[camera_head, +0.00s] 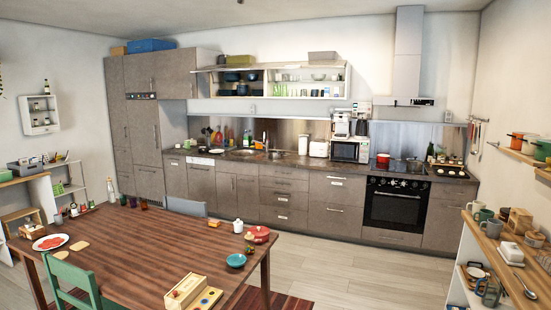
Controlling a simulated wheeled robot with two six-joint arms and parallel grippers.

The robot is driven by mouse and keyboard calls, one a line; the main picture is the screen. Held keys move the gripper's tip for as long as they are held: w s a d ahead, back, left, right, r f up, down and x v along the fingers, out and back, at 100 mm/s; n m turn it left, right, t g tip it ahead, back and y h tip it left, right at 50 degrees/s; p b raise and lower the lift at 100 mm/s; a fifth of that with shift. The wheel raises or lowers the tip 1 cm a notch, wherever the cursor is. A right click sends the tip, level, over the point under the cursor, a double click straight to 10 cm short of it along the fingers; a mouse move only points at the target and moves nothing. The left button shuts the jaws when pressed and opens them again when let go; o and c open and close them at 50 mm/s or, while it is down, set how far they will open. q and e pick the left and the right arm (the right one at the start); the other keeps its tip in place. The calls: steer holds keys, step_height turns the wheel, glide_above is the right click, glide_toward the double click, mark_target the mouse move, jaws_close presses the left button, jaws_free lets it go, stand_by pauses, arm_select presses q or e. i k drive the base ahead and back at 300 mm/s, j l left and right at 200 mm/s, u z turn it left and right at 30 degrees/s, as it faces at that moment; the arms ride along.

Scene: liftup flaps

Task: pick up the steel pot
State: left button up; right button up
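I cannot make out the steel pot for certain. A small grey, metal-looking vessel (415,164) stands on the hob, right of a red pot (383,160), but it is too small to tell what it is. Neither of my grippers is in view, and no part of my arms shows.
A wooden table (150,262) fills the front left, with a green chair (75,285) at its near side. Shelves with pots and mugs (490,228) stand at the right. The pale floor (345,275) between table, counter and right shelves is clear. The upper cabinet (270,80) shows open compartments.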

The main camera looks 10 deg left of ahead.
mark_target(273, 154)
steer(key=i, duration=0.45)
steer(key=i+z, duration=0.25)
steer(key=i, duration=0.65)
steer(key=i+j+z, duration=0.25)
steer(key=i, duration=1.55)
steer(key=i+l+u, duration=0.15)
steer(key=i, duration=0.75)
steer(key=i+u, duration=0.25)
steer(key=i, duration=0.35)
steer(key=i+l+u, duration=0.2)
steer(key=i, duration=0.35)
steer(key=i+l+u, duration=0.1)
steer(key=i+u, duration=0.15)
steer(key=i, duration=0.35)
steer(key=i+j+u, duration=0.15)
steer(key=i+u, duration=1.05)
steer(key=u, duration=0.15)
steer(key=i+u, duration=0.2)
steer(key=i, duration=0.55)
steer(key=i+j+z, duration=0.15)
steer(key=i+z, duration=0.3)
steer(key=i+j+z, duration=0.25)
steer(key=z, duration=0.2)
steer(key=i+j+z, duration=0.6)
steer(key=j+z, duration=0.25)
steer(key=i+j+z, duration=0.15)
steer(key=j+z, duration=0.3)
steer(key=j, duration=0.2)
